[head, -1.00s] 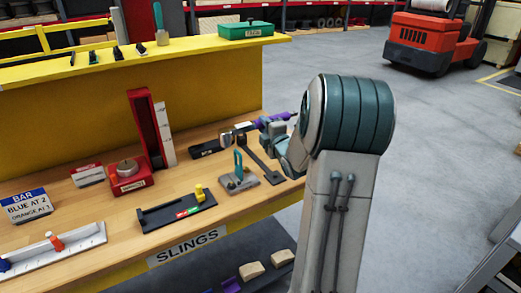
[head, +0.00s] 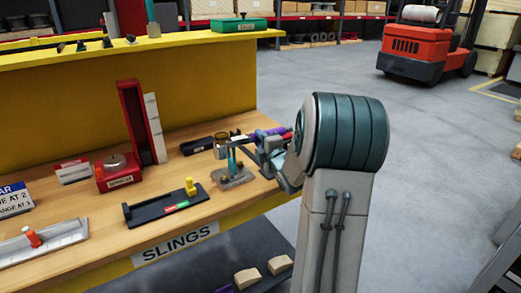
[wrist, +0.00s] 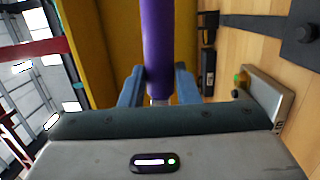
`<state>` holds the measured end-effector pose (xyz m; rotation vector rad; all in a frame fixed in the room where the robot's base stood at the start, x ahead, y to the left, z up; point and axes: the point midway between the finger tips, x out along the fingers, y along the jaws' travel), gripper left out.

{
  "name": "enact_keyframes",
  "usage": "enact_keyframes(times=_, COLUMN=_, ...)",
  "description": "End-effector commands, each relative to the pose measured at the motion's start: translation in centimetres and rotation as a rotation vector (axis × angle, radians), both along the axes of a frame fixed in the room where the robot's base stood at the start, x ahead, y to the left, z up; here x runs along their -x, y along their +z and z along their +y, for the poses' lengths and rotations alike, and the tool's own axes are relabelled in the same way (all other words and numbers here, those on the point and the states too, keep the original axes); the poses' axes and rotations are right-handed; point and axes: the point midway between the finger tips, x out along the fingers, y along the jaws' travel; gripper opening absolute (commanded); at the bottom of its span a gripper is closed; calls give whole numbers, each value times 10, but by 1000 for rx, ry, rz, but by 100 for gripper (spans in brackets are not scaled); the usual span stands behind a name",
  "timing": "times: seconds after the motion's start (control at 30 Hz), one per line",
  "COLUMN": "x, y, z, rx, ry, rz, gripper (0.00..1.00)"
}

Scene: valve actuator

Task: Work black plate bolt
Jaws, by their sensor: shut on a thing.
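My gripper (wrist: 158,88) is shut on a purple handle (wrist: 157,45), which lies between its two blue-grey fingers. The purple handle (head: 267,133) also shows in the head view, above the right end of the workbench. Its far end is not clear. A black plate with a dark bolt head (wrist: 303,33) lies on the wooden bench top, right of the fingers in the wrist view and apart from them. In the head view my gripper (head: 262,145) and arm largely cover this plate.
A grey base with a teal upright (head: 232,172) stands close by my gripper. A black tray with a yellow block (head: 165,205) and a red stand (head: 133,125) are further left. A yellow shelf (head: 60,58) runs behind. Open floor lies right of the bench.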

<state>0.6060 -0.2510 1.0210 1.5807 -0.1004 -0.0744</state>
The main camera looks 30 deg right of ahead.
Motion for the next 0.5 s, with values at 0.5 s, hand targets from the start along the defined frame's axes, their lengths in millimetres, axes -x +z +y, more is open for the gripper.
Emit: enact_keyframes(times=0.5, x=2, y=-16, z=2, rx=7, ry=5, rz=30, gripper=0)
